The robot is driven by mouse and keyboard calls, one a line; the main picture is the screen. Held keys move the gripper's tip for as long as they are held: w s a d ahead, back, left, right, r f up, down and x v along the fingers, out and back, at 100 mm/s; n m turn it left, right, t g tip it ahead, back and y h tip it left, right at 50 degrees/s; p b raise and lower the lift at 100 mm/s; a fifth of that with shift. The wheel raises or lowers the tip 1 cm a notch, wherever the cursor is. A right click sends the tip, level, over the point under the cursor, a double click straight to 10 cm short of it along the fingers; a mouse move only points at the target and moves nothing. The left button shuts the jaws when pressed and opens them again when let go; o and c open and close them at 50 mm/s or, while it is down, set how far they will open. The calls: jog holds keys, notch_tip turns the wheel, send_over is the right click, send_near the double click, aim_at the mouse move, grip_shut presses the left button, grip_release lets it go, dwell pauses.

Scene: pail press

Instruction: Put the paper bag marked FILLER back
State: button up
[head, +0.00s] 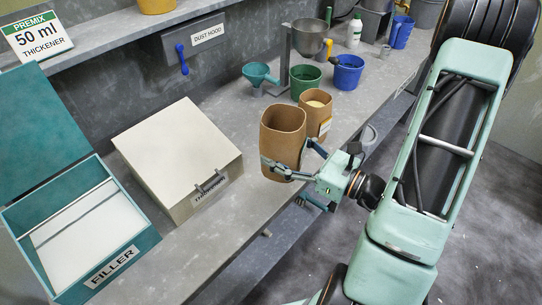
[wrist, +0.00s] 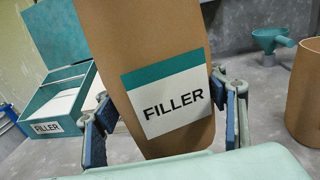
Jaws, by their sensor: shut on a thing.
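The brown paper bag marked FILLER (wrist: 158,60) stands tall between my fingers in the wrist view, its teal and white label facing the wrist camera. In the head view the same bag (head: 283,130) is open at the top, and my gripper (head: 284,170) is shut around its lower part. I cannot tell whether its base touches the bench. The teal box labelled FILLER (head: 85,225) has its lid raised at the left end of the bench, with a white inside. This box also shows in the wrist view (wrist: 45,128).
A closed cream box labelled THICKENER (head: 178,155) stands between the bag and the teal box. A second brown bag (head: 316,110) stands just behind the held bag. A teal funnel (head: 260,74), green pail (head: 304,80) and blue pail (head: 347,72) stand farther back.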

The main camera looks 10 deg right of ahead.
jog(key=shift+w+f+b, duration=0.5)
jog(key=shift+f+b, duration=0.05)
jog(key=shift+b, duration=2.4)
jog(key=b, duration=0.3)
jog(key=shift+w+a+f, duration=0.15)
jog(key=shift+w, duration=0.1)
jog(key=w+f+b, duration=0.4)
jog(key=f, duration=0.1)
jog(key=w+f+b, duration=0.5)
jog(key=shift+w+f, duration=0.25)
jog(key=shift+r, duration=0.1)
